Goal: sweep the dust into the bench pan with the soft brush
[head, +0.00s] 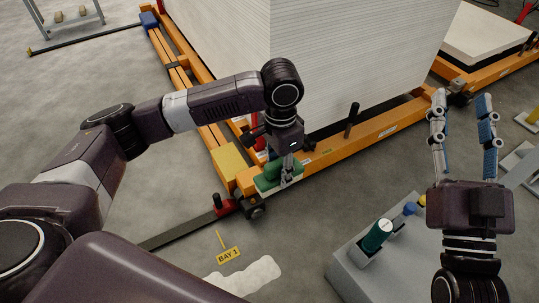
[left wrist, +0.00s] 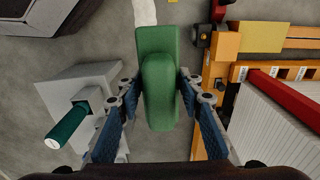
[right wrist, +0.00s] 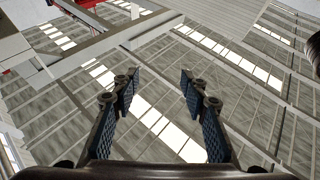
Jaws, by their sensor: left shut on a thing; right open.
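My left gripper (head: 286,176) is shut on a green block-shaped thing (head: 268,178), which I take to be the soft brush. In the left wrist view the green brush (left wrist: 158,75) sits between the two fingers; its bristle side is not clear. It is held close to the orange frame's near corner. My right gripper (head: 463,105) is open and empty, pointing up; in the right wrist view there is only roof beyond its fingers (right wrist: 160,90). A pale irregular patch (head: 248,276), possibly dust, lies on the floor. I cannot make out the bench pan for certain.
A grey bench (head: 350,272) at the lower right bears a teal cylinder (head: 377,235) and a small blue and yellow thing (head: 409,208). The orange frame (head: 345,139) carries a tall white stack (head: 340,65). A yellow BAY 1 sign (head: 229,254) is on the floor.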

